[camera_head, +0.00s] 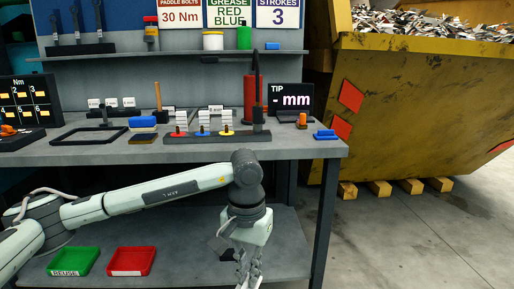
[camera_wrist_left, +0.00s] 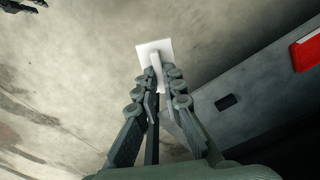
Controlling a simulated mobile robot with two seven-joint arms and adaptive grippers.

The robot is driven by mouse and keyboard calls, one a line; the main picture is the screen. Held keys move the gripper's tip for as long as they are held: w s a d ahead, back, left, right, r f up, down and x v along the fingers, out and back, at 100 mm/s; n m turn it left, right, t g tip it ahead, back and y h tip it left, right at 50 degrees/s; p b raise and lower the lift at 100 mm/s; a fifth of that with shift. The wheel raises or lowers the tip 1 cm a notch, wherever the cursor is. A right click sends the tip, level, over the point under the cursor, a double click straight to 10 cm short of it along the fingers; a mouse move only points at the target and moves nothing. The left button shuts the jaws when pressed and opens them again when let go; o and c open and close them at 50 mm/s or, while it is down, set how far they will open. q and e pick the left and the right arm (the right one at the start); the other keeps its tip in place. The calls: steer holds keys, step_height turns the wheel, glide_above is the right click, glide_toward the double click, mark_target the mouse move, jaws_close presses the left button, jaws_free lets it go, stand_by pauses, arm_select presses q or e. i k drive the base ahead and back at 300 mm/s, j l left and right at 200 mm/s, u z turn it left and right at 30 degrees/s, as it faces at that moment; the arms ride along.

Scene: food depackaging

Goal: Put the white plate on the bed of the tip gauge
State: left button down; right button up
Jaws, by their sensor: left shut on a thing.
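My left gripper (camera_head: 248,272) hangs low in front of the workbench, near the bottom edge of the head view. In the left wrist view, its fingers (camera_wrist_left: 162,82) are shut on the narrow upright part of the white plate (camera_wrist_left: 153,48). The plate's flat part lies beyond the fingertips, over the floor. I cannot make out the plate in the head view. The tip gauge display (camera_head: 292,98), reading "TIP" and "mm", stands at the right end of the bench top. Its bed is too small to tell apart from the dark parts below the display. My right gripper is not in view.
The grey workbench (camera_head: 90,152) carries a red cylinder (camera_head: 250,100), a dark rack with coloured pieces (camera_head: 205,138) and a blue piece (camera_head: 325,134). Green (camera_head: 73,262) and red (camera_head: 132,262) trays sit on the lower shelf. A yellow skip (camera_head: 420,100) stands at right.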

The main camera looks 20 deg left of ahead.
mark_target(294, 117)
steer(key=i+l+u, duration=0.15)
steer(key=l, duration=0.15)
steer(key=i+l+u, duration=0.2)
steer(key=l+u, duration=0.15)
steer(key=l, duration=0.2)
steer(key=i+l, duration=0.1)
steer(key=l, duration=0.35)
steer(key=i+l+u, duration=0.15)
steer(key=l, duration=0.35)
